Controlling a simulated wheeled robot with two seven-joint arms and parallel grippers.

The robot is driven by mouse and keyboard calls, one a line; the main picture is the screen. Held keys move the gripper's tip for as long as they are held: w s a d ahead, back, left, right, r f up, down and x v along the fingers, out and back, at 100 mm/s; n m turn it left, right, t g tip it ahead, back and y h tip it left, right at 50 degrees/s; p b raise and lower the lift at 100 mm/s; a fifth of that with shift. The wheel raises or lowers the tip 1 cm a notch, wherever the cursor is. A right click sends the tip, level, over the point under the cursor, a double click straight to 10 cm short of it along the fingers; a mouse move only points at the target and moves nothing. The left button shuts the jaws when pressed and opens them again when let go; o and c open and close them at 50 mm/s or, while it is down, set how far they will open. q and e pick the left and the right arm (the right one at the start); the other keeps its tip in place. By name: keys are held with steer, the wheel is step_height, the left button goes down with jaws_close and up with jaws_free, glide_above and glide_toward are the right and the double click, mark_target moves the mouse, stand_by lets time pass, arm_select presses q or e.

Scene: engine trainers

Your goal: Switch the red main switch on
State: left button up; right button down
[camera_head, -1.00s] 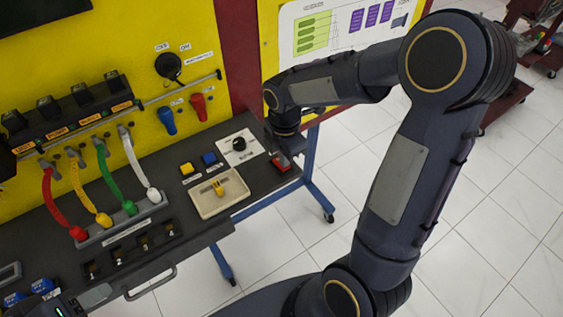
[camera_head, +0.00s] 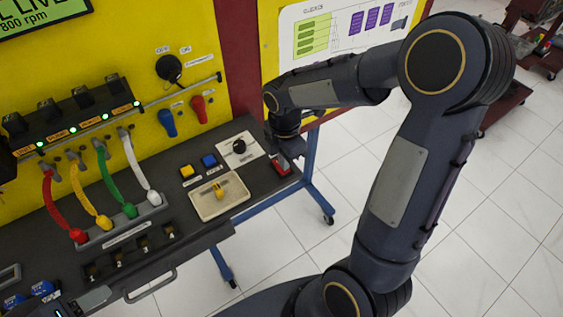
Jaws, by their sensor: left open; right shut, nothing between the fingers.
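The red main switch (camera_head: 282,169) sits at the right end of the dark bench top, partly covered by my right gripper. My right gripper (camera_head: 287,153) is shut and empty, pointing down right at the switch; whether it touches is hard to tell. The display (camera_head: 40,12) at top left is lit green and reads 800 rpm. Small green lights glow along the black coil row (camera_head: 75,112).
Coloured cables (camera_head: 76,192) hang at left. White floor tiles lie open to the right.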

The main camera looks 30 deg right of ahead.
step_height(320, 180, up, 6)
steer(key=p, duration=0.4)
steer(key=shift+p, duration=0.3)
steer(key=s+a+r+m+t+y, duration=0.2)
steer(key=s+r+m, duration=0.2)
steer(key=s+m, duration=0.4)
steer(key=s+a+r+m+t+y, duration=0.1)
steer(key=s+a+r+m+t, duration=0.1)
steer(key=s+m, duration=0.7)
steer(key=shift+r+m+t+y, duration=0.4)
steer(key=shift+r+m+t, duration=0.4)
steer(key=shift+r+m, duration=0.75)
steer(key=shift+f, duration=0.15)
